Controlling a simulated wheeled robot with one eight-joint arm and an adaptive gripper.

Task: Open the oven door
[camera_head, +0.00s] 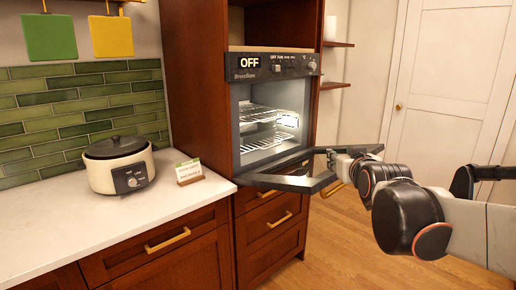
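The oven (277,66) is built into a tall brown wooden cabinet, with a dark control panel reading OFF. Its door (270,181) is swung down, lying close to level in front of the lit cavity. Wire racks (262,140) show inside. My arm reaches in from the right, and its gripper (336,158) is at the right side of the door, near its outer edge. The fingers are small and partly hidden by the wrist, so I cannot tell whether they touch the door or are open or shut.
A white counter (80,224) with a slow cooker (118,165) and a small card (189,172) stands left of the oven. Drawers (272,222) with gold handles lie below the door. Wooden floor is open at the lower right, before a white room door (445,85).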

